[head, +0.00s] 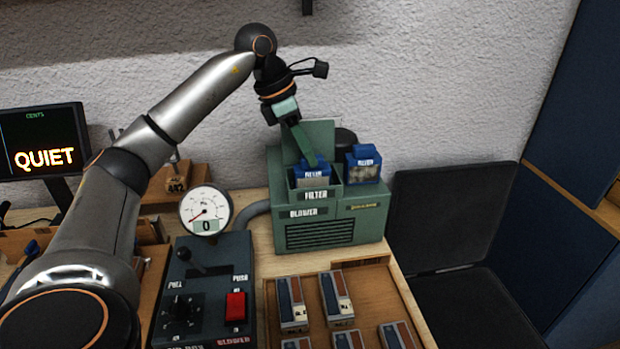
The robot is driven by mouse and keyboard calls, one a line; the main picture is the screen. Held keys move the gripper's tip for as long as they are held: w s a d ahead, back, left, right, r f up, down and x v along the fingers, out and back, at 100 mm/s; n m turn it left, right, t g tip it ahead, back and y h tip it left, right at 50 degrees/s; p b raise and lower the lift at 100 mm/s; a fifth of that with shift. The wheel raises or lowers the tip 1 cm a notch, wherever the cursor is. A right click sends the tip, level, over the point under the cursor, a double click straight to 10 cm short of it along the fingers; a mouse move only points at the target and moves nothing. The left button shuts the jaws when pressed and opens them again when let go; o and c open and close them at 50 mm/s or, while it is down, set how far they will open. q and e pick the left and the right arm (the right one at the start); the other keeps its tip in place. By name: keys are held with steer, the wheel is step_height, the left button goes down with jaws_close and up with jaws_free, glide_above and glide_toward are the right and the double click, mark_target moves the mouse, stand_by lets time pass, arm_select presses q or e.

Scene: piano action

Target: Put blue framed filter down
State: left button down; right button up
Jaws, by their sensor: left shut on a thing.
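A blue framed filter (311,176) stands in the open-topped compartment marked FILTER on the green blower box (345,229). Its lower part is hidden behind the compartment's front wall, so I cannot tell whether it rests on the bottom. My left gripper (317,161) reaches down from the upper left and is shut on the top of this filter. A second blue framed filter (363,166), with a greyish, dirty-looking face, stands upright on the box just to the right, apart from the gripper. My right gripper is not in view.
A green panel (322,135) stands up behind the compartment. A round gauge (206,211) reading 0 and a dark control box (210,265) with a red button are at the front left. A wooden tray (372,279) with several small blocks lies in front. A black chair (448,215) is at right.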

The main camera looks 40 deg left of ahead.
mark_target(306, 167)
arm_select(q)
steer(key=shift+f+b, duration=0.3)
steer(key=shift+f, duration=2)
steer(key=shift+f, duration=0.15)
steer(key=c, duration=0.7)
jaws_free()
steer(key=p+v, duration=0.1)
steer(key=v, duration=1.1)
steer(key=shift+w+r+p, duration=0.1)
steer(key=shift+r+p, duration=0.1)
steer(key=shift+p, duration=0.2)
steer(key=shift+f, duration=0.1)
